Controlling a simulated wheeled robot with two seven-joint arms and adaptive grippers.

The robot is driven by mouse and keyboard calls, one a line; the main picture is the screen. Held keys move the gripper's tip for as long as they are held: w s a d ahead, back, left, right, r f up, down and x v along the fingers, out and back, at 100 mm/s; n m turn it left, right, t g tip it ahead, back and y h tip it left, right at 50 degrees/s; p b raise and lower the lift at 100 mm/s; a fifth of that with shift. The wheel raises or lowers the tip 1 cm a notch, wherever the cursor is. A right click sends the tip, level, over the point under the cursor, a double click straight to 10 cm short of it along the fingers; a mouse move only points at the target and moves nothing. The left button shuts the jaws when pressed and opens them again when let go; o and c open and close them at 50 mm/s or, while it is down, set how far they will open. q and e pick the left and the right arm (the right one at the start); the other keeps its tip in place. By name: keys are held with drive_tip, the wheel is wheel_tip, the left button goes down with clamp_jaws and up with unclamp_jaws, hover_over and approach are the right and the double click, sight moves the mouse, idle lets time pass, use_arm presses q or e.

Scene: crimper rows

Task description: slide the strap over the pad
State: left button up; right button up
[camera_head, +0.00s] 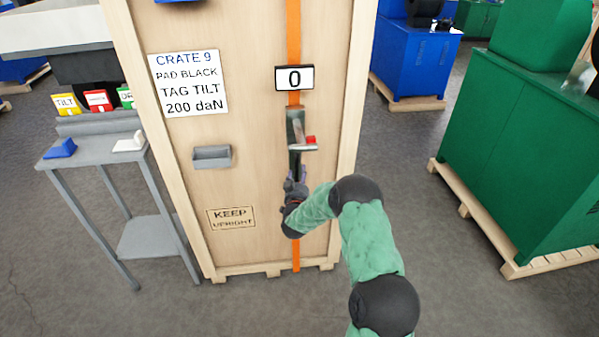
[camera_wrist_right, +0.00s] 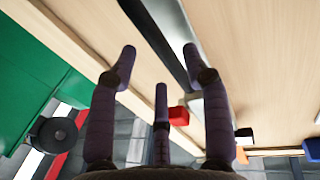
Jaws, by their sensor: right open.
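The orange strap (camera_head: 293,35) runs down the front of the tall wooden crate (camera_head: 225,120) and shows again low down (camera_head: 296,256). A grey metal tool with a red part (camera_head: 301,143) sits over the strap at mid height, a dark bar (camera_head: 295,163) below it. In the wrist view this dark bar (camera_wrist_right: 155,38) passes between my open right fingers (camera_wrist_right: 160,60). I cannot tell whether they touch it. My right gripper (camera_head: 296,178) is just below the tool in the head view. No black pad shows clearly; a blue pad (camera_head: 60,148) and a white pad (camera_head: 129,142) lie on the side stand.
The grey stand (camera_head: 95,152) at the left holds yellow, red and green tags. A grey tray (camera_head: 212,157) juts from the crate, left of the strap. A display reading 0 (camera_head: 294,78) is above the tool. A green machine (camera_head: 520,140) stands at the right.

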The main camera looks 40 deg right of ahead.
drive_tip(key=v, duration=0.8)
drive_tip(key=shift+s+a, duration=0.25)
drive_tip(key=shift+s, duration=0.05)
